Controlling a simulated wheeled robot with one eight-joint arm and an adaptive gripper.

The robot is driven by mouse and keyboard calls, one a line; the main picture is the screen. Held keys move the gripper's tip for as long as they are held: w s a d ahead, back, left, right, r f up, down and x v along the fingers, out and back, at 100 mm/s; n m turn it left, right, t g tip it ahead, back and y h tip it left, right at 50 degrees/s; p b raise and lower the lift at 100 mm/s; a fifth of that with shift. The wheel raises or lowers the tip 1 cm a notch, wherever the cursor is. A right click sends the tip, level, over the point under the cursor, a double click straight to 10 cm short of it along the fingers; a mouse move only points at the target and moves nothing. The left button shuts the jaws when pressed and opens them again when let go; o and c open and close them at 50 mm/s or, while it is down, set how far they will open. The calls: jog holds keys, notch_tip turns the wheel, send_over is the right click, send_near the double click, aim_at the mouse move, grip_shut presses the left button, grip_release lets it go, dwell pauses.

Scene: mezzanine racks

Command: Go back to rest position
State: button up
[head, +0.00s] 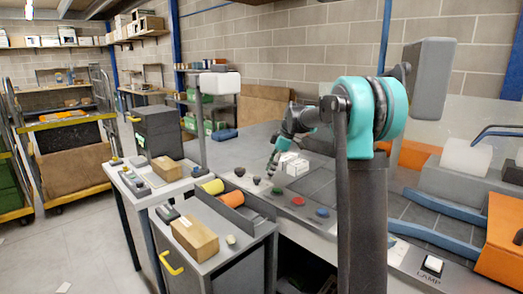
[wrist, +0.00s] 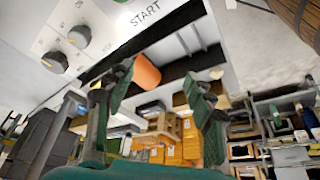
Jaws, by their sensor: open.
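In the head view, my teal and grey arm stands up from the right of centre and reaches away to the left. My gripper (head: 273,163) is small there, above the sloped control panel (head: 318,186), and the head view does not show whether it touches anything. In the wrist view, the two fingers of my gripper (wrist: 156,84) are apart with nothing between them. Beyond them show a panel with the word START (wrist: 146,13), a knob (wrist: 78,37) and an orange cylinder (wrist: 147,72).
A red button (head: 298,201) and a blue button (head: 322,212) sit on the panel. A lamp switch (head: 432,265) is at lower right. The floor at left is open.

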jog(key=s+d+f+m+t+h, duration=0.1)
jog(key=s+d+f+m, duration=0.3)
jog(key=s, duration=0.4)
jog(key=s+d+f+m+t+h, duration=0.1)
jog(key=s+d+f+m, duration=0.3)
jog(key=s, duration=0.5)
jog(key=shift+s+d+f+m, duration=0.15)
jog(key=shift+s+d+m, duration=0.1)
jog(key=shift+d+m, duration=0.4)
jog(key=s+d+f+m, duration=0.2)
jog(key=s+f, duration=0.1)
jog(key=s, duration=0.3)
jog(key=s+d+f+m+t+h, duration=0.1)
jog(key=s+d+f+m, duration=0.1)
jog(key=s, duration=0.4)
jog(key=s+d+f+m+t+h, duration=0.1)
jog(key=s+d+f+m, duration=0.1)
jog(key=s+f+m, duration=0.2)
jog(key=shift+s+d+f+m, duration=0.15)
jog(key=shift+s+f+m, duration=0.1)
jog(key=shift+s+f, duration=0.7)
jog(key=shift+c, duration=0.3)
